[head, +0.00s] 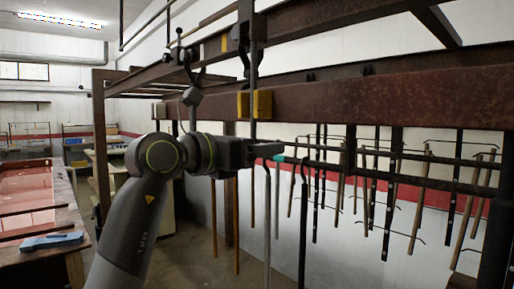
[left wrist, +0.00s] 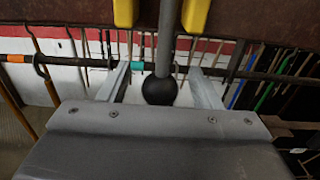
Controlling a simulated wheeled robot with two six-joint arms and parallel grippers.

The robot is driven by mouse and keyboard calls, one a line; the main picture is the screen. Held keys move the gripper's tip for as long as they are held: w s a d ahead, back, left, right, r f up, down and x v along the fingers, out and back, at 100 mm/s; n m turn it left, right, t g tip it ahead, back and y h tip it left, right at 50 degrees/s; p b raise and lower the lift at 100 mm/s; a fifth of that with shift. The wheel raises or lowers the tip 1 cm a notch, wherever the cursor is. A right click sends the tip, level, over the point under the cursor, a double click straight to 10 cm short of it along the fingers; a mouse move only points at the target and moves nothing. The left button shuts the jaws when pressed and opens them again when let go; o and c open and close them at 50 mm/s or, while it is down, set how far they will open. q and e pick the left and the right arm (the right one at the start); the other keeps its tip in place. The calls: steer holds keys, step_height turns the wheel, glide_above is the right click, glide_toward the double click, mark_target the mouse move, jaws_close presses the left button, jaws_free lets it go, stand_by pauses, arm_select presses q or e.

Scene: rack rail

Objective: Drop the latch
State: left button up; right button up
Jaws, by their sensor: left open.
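The latch looks like a dark upright rod (head: 253,70) that passes between two yellow blocks (head: 262,104) on the rusty rail. In the left wrist view the rod ends in a black ball knob (left wrist: 160,90), with the yellow blocks (left wrist: 195,15) above it on either side. My left gripper (head: 268,149) is at the rod's lower end, below the rail. In the left wrist view its two fingers (left wrist: 160,88) are spread, one on each side of the knob, with gaps on both sides. The knob is hidden by the gripper in the head view. My right gripper is not in view.
The rusty rail (head: 380,98) runs across above my left gripper. A dark lower bar (head: 420,158) carries several hanging hooks and rods close to the right of the gripper. A bench (head: 40,245) with a blue tool (head: 52,240) stands at far left. Floor is open below.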

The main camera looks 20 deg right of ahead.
arm_select(q)
steer(key=shift+a, duration=0.1)
steer(key=shift+s+a+f+b, duration=0.1)
steer(key=shift+a+b, duration=0.2)
steer(key=shift+b, duration=0.1)
steer(key=b+v, duration=0.3)
steer(key=v, duration=0.3)
steer(key=shift+a, duration=0.1)
